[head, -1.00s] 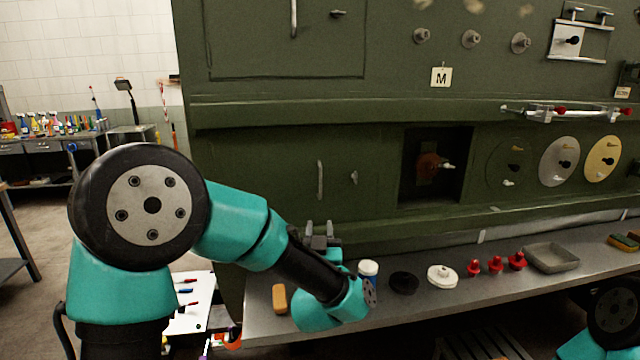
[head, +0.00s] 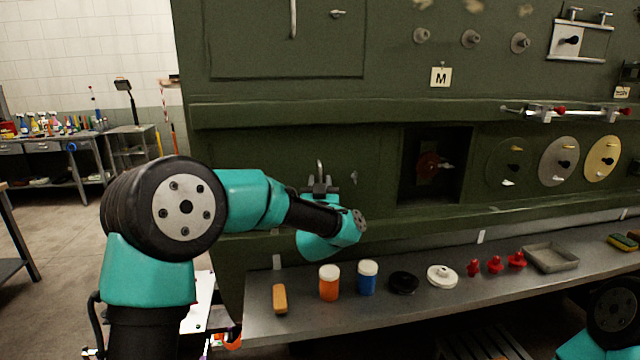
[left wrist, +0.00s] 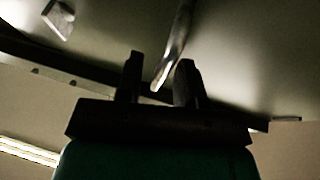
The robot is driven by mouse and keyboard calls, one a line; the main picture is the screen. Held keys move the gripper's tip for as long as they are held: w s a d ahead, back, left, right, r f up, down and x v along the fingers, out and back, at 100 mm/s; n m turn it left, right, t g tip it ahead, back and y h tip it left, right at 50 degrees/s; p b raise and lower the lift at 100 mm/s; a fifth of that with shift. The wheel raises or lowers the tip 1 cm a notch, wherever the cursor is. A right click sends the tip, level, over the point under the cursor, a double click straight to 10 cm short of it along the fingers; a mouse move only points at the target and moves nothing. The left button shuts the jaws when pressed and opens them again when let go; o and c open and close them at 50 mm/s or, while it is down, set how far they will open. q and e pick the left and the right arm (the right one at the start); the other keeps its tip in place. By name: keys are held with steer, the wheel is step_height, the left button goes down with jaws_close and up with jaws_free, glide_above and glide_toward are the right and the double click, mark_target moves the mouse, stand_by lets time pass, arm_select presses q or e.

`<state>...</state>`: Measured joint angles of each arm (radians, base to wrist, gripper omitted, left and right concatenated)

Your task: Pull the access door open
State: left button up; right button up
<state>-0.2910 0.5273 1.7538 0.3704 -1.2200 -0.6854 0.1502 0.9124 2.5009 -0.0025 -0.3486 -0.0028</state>
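The green fuselage panel carries a lower access door with a vertical metal bar handle (head: 319,172) and a small latch knob (head: 354,177) to its right. A larger upper door (head: 285,50) also has a bar handle (head: 293,18) and a latch (head: 338,13). My left gripper (head: 320,187) is at the lower end of the lower door's handle. In the left wrist view the handle (left wrist: 176,45) reaches down between the two spread fingers of the gripper (left wrist: 158,80); I see a gap beside it. My right gripper is out of view.
The grey shelf below holds an orange block (head: 280,298), an orange jar (head: 329,284), a blue jar (head: 367,279), a black disc (head: 403,282), a white disc (head: 442,276), red knobs (head: 495,264) and a tray (head: 551,258). An open recess (head: 435,165) lies right of the door.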

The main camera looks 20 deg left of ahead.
arm_select(q)
steer(key=shift+w+a+r, duration=0.1)
steer(key=shift+w, duration=0.15)
jaws_close()
stand_by(0.4)
